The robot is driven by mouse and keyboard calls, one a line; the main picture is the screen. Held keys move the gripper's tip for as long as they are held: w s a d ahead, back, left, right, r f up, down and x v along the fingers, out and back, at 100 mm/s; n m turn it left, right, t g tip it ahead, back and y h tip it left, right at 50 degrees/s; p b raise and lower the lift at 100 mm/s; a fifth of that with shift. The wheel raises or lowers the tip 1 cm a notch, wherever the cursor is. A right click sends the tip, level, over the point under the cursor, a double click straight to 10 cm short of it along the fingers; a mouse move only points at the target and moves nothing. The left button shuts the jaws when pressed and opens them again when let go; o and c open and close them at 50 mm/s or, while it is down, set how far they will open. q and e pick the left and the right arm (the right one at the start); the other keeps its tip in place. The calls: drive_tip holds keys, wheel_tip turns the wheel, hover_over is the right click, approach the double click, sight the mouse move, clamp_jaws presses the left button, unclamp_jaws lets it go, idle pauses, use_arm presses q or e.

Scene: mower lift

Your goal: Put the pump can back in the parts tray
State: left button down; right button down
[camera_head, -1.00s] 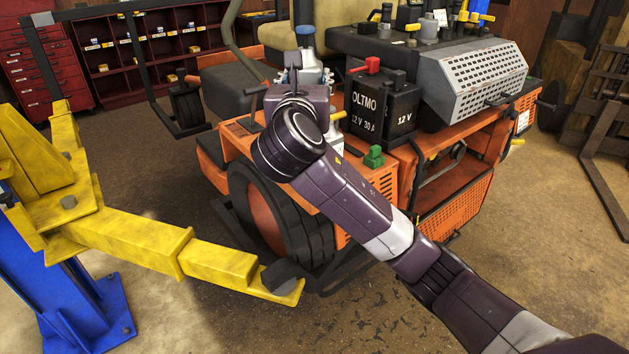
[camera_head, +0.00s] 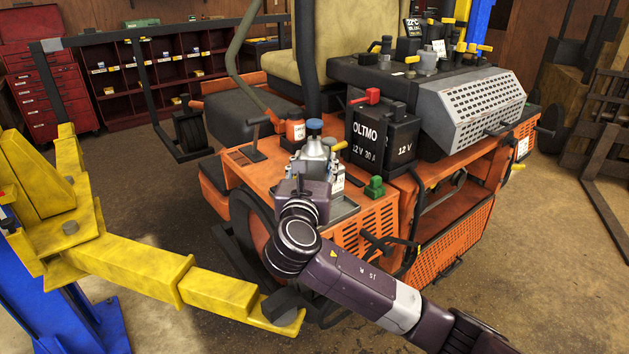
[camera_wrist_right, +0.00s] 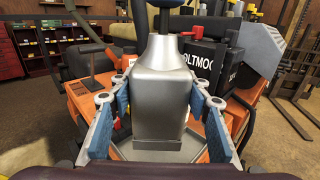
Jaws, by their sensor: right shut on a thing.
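The pump can (camera_head: 317,148) has a silver body and a blue cap. It stands upright over the grey parts tray (camera_head: 346,210) on the orange mower's deck. My right gripper (camera_head: 312,172) is shut on the can, largely hiding its lower body in the head view. In the right wrist view, the can (camera_wrist_right: 160,85) is between the blue-padded fingers, with its base within the outline of the tray (camera_wrist_right: 180,155). I cannot tell whether the base touches the tray floor. My left gripper is not in view.
An orange bottle (camera_head: 294,132) stands behind the can, and a white bottle with a yellow tip (camera_head: 337,172) is to its right. A green part (camera_head: 375,187) and a black battery unit (camera_head: 383,135) are further right. A yellow lift arm (camera_head: 160,268) spans the left foreground.

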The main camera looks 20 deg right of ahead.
drive_tip(key=shift+f, duration=2.45)
drive_tip(key=shift+f, duration=0.15)
drive_tip(key=shift+f, duration=0.35)
drive_tip(key=c, duration=1.2)
unclamp_jaws()
drive_tip(key=shift+f, duration=0.15)
drive_tip(key=shift+o, duration=0.8)
drive_tip(key=shift+r, duration=0.45)
drive_tip(key=b+v, duration=0.2)
drive_tip(key=v, duration=1)
